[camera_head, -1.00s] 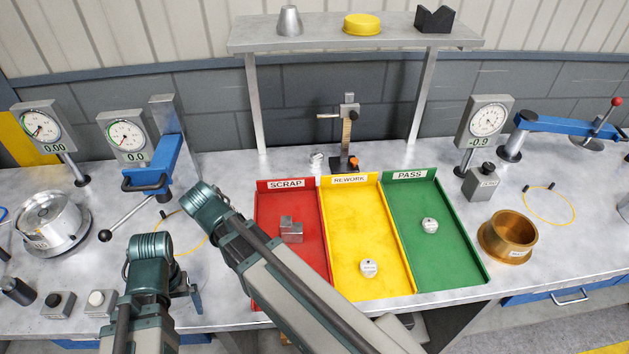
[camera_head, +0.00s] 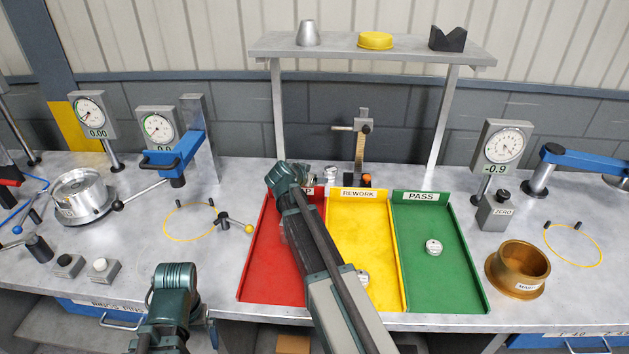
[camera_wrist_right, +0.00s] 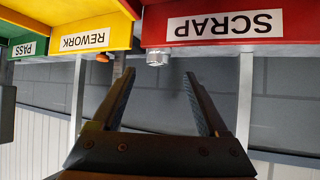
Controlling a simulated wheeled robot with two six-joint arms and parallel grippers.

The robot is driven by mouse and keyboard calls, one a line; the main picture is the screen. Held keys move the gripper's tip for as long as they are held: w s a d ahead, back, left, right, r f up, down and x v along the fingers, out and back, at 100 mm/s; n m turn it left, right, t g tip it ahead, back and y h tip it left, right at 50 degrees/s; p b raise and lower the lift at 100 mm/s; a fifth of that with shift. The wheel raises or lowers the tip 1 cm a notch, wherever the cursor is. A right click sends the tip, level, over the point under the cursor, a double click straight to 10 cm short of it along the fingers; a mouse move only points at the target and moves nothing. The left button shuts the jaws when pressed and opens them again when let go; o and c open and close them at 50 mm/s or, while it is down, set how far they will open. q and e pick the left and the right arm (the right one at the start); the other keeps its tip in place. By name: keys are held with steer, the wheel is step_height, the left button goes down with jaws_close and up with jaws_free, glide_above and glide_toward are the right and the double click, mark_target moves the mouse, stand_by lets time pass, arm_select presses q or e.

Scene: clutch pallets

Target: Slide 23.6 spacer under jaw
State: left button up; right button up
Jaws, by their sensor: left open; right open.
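No readable 23.6 label shows, so I cannot tell which piece is the spacer. A small silver part (camera_head: 331,171) sits behind the trays, left of an upright gauge stand (camera_head: 360,148) with a side arm. In the right wrist view this silver part (camera_wrist_right: 157,57) lies just past and between my right gripper's fingertips (camera_wrist_right: 160,77), which are open and empty. In the head view the right wrist hides its own fingers. My left gripper (camera_head: 190,318) is low at the front left, away from these parts, its fingers mostly hidden.
Red (camera_head: 258,270), yellow (camera_head: 388,275) and green (camera_head: 455,275) trays fill the middle, my right arm crossing the red one. Round labelled pieces lie in yellow and green. A brass ring (camera_head: 517,268) is at right. Dial gauges (camera_head: 90,113) and a blue clamp (camera_head: 178,155) stand at left.

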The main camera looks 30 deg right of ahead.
mark_target(328, 176)
steer(key=shift+f, duration=0.1)
steer(key=b+x, duration=0.7)
steer(key=x, duration=0.5)
steer(key=shift+w+d+f, duration=0.15)
steer(key=shift+d+f, duration=0.05)
steer(key=shift+f, duration=0.1)
steer(key=shift+w+d+f+b, duration=0.2)
steer(key=shift+w+d+b, duration=0.05)
steer(key=shift+d+b, duration=0.15)
jaws_close()
